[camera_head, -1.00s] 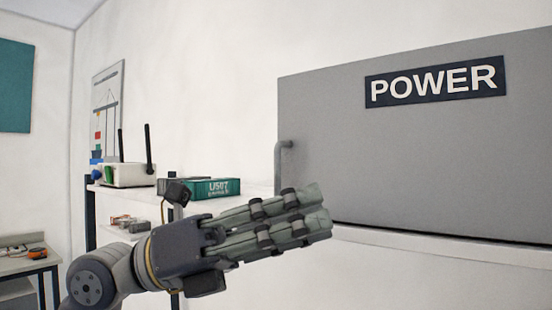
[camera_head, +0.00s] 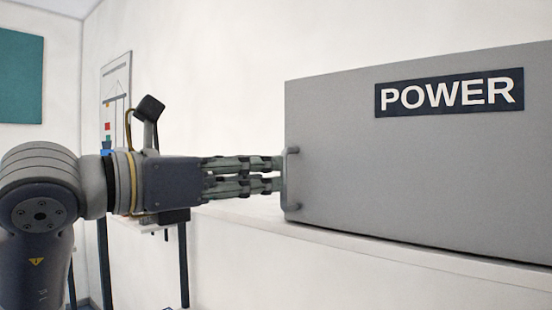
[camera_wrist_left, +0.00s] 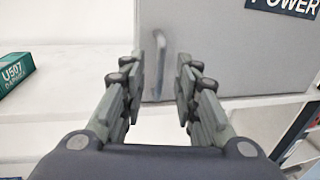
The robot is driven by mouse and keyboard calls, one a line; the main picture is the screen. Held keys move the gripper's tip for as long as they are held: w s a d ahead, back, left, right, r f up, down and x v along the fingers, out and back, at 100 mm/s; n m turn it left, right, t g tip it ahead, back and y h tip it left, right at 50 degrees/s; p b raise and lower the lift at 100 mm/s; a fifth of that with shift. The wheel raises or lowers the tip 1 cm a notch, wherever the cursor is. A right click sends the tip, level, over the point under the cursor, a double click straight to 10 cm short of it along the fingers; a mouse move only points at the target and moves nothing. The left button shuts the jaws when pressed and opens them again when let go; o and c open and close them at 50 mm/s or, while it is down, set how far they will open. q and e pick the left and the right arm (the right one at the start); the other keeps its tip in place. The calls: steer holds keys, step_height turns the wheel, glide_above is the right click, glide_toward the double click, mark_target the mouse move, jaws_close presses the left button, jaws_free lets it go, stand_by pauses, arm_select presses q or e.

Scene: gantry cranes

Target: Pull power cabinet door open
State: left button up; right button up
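The grey power cabinet door (camera_head: 400,160) carries a dark POWER label (camera_head: 449,95) and looks closed. Its upright grey handle (camera_head: 291,179) is at the door's left edge. My left gripper (camera_head: 280,173) comes in from the left, with its fingertips right at the handle in the head view. In the left wrist view the two fingers (camera_wrist_left: 170,60) are apart, and the handle (camera_wrist_left: 159,66) shows in the gap between them, a little beyond the tips. I cannot tell whether a finger touches it. My right gripper is not in view.
The cabinet stands on a white ledge (camera_head: 380,246). A teal U507 box (camera_wrist_left: 13,72) lies on the white surface at left in the left wrist view. A teal panel (camera_head: 21,77) and a poster (camera_head: 116,95) hang on the walls at left.

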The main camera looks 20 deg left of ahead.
arm_select(q)
steer(key=shift+p+x, duration=0.6)
steer(key=shift+x, duration=1.4)
jaws_close()
